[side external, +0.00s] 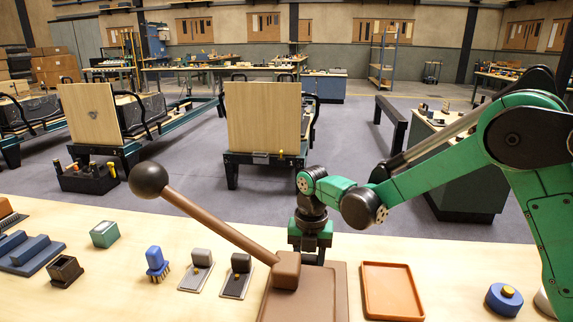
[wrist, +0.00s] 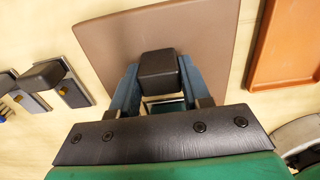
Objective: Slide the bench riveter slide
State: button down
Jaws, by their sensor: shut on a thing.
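The bench riveter stands on the bench's near edge in the side external view, with a brown base plate (side external: 333,295), a brown block (side external: 286,270) and a long brown lever (side external: 215,222) slanting up left to a dark ball knob (side external: 149,180). In the wrist view its plate (wrist: 150,25) lies below my gripper. A dark block (wrist: 158,65), which looks like the slide's grip, sits between my blue-grey fingers. My gripper (wrist: 158,88) is shut on it. In the side external view my gripper (side external: 310,246) is behind the brown block, which hides the fingertips and the slide.
An orange-brown tray (side external: 392,290) lies right of the riveter. Two small plates with dark blocks (side external: 237,275) and a blue brush (side external: 156,263) lie left. A blue round tin (side external: 504,299) is far right. Bare bench top shows between these.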

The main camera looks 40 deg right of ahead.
dwell(0.4)
jog(key=s+a, duration=0.2)
jog(key=shift+s+a, duration=0.3)
jog(key=shift+c, duration=2)
grip_release()
jog(key=shift+r, duration=0.1)
jog(key=shift+r, duration=2.7)
